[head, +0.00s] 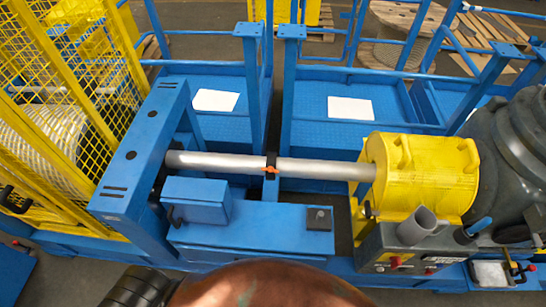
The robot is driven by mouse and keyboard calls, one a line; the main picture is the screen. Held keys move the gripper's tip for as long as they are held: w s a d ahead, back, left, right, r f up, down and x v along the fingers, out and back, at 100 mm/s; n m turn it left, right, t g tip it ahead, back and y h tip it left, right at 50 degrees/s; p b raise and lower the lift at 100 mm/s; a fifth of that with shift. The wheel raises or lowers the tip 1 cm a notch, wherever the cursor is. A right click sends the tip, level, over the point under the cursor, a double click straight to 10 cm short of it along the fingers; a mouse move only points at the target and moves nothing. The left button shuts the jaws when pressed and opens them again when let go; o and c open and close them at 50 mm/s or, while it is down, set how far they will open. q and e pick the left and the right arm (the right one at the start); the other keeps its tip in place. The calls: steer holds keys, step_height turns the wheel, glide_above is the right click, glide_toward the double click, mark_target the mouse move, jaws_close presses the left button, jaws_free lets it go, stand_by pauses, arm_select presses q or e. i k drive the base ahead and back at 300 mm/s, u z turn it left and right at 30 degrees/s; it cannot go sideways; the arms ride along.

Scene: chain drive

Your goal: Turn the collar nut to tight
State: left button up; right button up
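A silver shaft (222,162) runs across the middle of the head view, from a blue frame (146,150) on the left to a yellow housing (420,175) on the right. Neither of my grippers can be made out. A black ribbed part at the lower left edge looks like part of my arm.
A blue box (196,200) and a blue bench top (260,232) stand in front of the shaft. A grey control panel (395,248) with a grey cup (416,226) is at the lower right. Yellow mesh guarding (75,60) closes off the left. Blue railings (350,72) stand behind.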

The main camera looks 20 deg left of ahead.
mark_target(271, 169)
steer(key=u, duration=0.25)
steer(key=k, duration=0.65)
steer(key=u, duration=0.6)
steer(key=k, duration=0.6)
steer(key=z, duration=0.15)
steer(key=i, duration=0.6)
steer(key=u, duration=0.45)
